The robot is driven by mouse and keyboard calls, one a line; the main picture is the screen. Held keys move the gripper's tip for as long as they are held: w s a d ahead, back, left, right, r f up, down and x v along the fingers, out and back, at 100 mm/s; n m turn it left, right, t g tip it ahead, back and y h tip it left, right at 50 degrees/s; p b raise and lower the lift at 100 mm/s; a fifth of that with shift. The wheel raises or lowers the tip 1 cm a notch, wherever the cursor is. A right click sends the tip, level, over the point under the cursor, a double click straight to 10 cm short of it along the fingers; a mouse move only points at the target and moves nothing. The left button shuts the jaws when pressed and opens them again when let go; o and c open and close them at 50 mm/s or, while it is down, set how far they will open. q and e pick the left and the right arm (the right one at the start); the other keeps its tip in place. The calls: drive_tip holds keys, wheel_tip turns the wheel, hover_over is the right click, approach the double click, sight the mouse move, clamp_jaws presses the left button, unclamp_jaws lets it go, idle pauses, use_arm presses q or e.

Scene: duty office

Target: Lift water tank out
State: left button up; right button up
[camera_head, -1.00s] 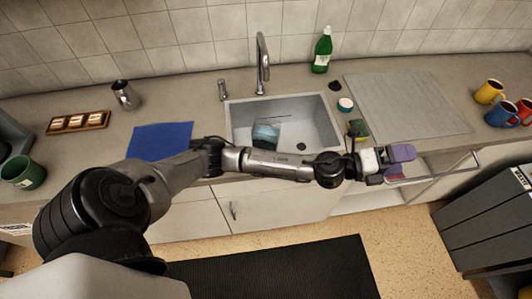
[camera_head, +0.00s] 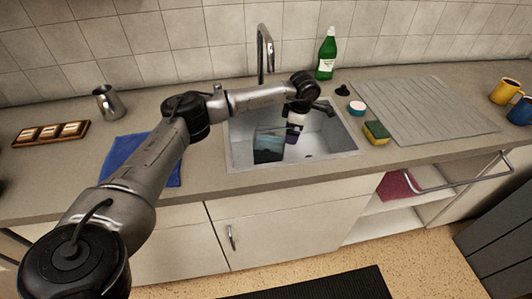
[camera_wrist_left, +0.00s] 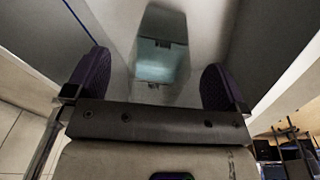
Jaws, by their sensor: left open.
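The water tank (camera_head: 268,147) is a dark, partly see-through box with a teal tint, standing in the left part of the sink basin (camera_head: 340,138). My left gripper (camera_head: 294,130) reaches down into the sink, just right of the tank in the head view. In the left wrist view, the tank (camera_wrist_left: 160,60) shows ahead between the spread purple fingers of the left gripper (camera_wrist_left: 157,72). The gripper is open and holds nothing. I cannot tell the exact gap between fingers and tank. My right gripper is not in view.
The faucet (camera_head: 264,52) rises behind the sink. A green bottle (camera_head: 326,55), a round white-topped tub (camera_head: 357,108) and a sponge (camera_head: 376,132) stand to the right, by a grey drying mat (camera_head: 425,108). A blue cloth (camera_head: 125,160) and metal pitcher (camera_head: 108,102) are left.

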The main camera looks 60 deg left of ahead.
sight(270, 135)
use_arm(q)
drive_tip(key=shift+s+a+f+g+y+b, duration=0.3)
drive_tip(key=shift+s+a+f+g, duration=0.2)
drive_tip(key=shift+s+a+f, duration=0.4)
drive_tip(key=shift+s+a+f+g+y+b, duration=0.25)
drive_tip(key=shift+s+a+f+g, duration=0.3)
drive_tip(key=shift+s+a, duration=0.5)
drive_tip(key=shift+s+a+f+g+y+b, duration=0.4)
drive_tip(key=shift+s+a+f, duration=0.35)
drive_tip(key=shift+s, duration=0.45)
drive_tip(key=shift+f+p, duration=0.25)
drive_tip(key=shift+p, duration=0.25)
